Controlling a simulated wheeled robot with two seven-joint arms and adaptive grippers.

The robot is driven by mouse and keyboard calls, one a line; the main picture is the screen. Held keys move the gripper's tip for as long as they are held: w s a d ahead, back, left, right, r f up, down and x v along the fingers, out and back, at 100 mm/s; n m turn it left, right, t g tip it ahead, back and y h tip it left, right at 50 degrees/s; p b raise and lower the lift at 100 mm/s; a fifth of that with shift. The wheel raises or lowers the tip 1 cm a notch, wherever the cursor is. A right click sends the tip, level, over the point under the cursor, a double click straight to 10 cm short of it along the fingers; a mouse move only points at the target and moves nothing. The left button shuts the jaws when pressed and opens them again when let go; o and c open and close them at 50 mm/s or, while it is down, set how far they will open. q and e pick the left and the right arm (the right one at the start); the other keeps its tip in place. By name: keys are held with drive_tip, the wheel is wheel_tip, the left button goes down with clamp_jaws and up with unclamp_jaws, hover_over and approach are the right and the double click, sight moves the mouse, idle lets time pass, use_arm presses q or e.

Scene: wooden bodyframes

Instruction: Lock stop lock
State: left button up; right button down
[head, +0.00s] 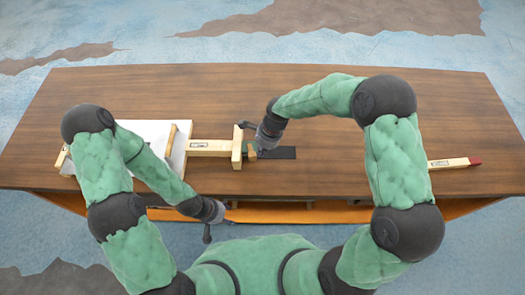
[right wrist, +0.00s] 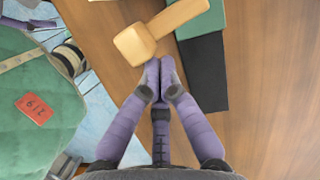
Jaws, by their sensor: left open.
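A wooden stop piece (head: 236,153) stands crosswise at the right end of a wooden bar (head: 209,147). Just right of it is a green block (head: 250,146) with a black strip (head: 282,153) beyond. In the right wrist view a small wooden lever with a square head (right wrist: 135,45) lies across the green block (right wrist: 205,20), beside the black strip (right wrist: 204,75). My right gripper (right wrist: 160,68) is shut, with its tips together just below the lever; whether they touch it I cannot tell. In the head view my right gripper (head: 262,150) partly hides the lever. My left gripper (head: 207,228) is open and empty at the table's front edge.
A white board (head: 150,130) with wooden bars lies at the left, partly behind my left arm. A red-tipped wooden stick (head: 452,162) lies at the right. The table (head: 200,90) is clear at the back and middle right.

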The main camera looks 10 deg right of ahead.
drive_tip(key=shift+w+a, duration=0.3)
drive_tip(key=shift+w, duration=0.2)
drive_tip(key=shift+d, duration=0.1)
drive_tip(key=d, duration=0.4)
drive_tip(key=shift+d, duration=0.1)
drive_tip(key=p+v, duration=0.2)
drive_tip(key=v, duration=0.8)
drive_tip(key=shift+a, duration=0.2)
